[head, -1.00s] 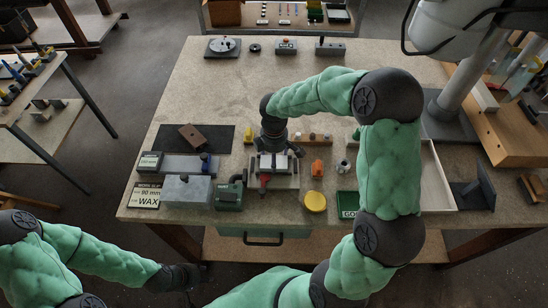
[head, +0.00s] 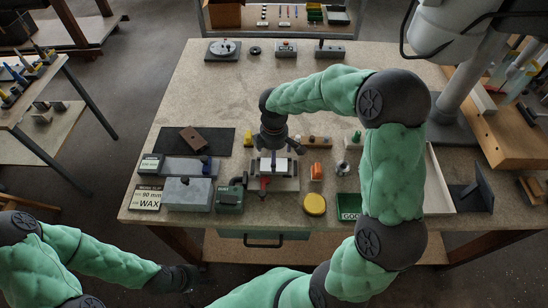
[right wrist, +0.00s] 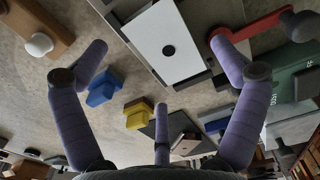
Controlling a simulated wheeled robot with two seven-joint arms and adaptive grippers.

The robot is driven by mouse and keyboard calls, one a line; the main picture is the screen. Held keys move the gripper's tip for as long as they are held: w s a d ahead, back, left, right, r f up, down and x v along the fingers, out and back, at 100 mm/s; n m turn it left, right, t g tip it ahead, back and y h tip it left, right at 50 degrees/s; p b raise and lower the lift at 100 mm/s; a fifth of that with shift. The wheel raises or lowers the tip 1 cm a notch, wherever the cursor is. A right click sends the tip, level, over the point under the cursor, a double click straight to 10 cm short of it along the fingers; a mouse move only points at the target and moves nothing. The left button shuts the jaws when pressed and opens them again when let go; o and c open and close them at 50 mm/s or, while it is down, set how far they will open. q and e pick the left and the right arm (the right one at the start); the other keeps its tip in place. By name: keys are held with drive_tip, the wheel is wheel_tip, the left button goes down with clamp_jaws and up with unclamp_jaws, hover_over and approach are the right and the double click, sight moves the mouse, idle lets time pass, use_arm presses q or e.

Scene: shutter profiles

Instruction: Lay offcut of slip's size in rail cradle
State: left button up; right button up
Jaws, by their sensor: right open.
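The work slip (head: 147,197) at the front left reads "90 mm" and "WAX". A white block (head: 272,165) with a dark round spot lies on a grey metal fixture (head: 288,183) at the table's middle; the block also fills the centre of the right wrist view (right wrist: 170,45). I cannot tell for certain whether the fixture is the rail cradle. My right gripper (head: 277,150) hangs just behind and above the block, open, with nothing between its fingers. My left gripper (head: 185,277) hangs in front of the table's edge; its fingers are too dark to read.
A red lever (head: 264,184) and a green device (head: 229,198) adjoin the fixture.

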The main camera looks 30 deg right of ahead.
wheel_tip(320, 180, up, 9)
drive_tip(key=p, duration=0.2)
drive_tip(key=shift+r, duration=0.15)
idle(0.4)
